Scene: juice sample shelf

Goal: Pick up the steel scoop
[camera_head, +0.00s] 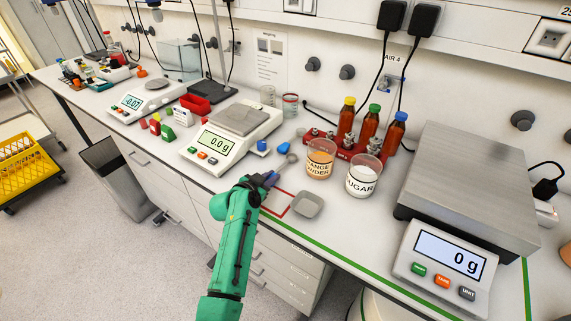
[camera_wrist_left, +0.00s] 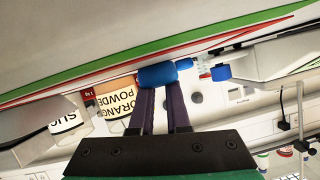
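The steel scoop (camera_head: 291,158) lies near the front of the bench, right of the white balance; its blue handle (camera_head: 270,177) points toward my green arm. My left gripper (camera_head: 265,181) is at that handle. In the left wrist view the two dark fingers (camera_wrist_left: 163,92) stand apart with a gap between them, and the blue handle (camera_wrist_left: 157,76) lies across their tips. Whether the fingers touch it cannot be told; the handle looks just beyond them. The steel bowl does not show clearly in that view. My right gripper is not in view.
A grey dish (camera_head: 307,204) sits by a red outline on the bench. The orange powder beaker (camera_head: 320,160) and sugar beaker (camera_head: 363,177) stand close right of the scoop. The white balance (camera_head: 228,143) is on the left, a large scale (camera_head: 468,190) on the right.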

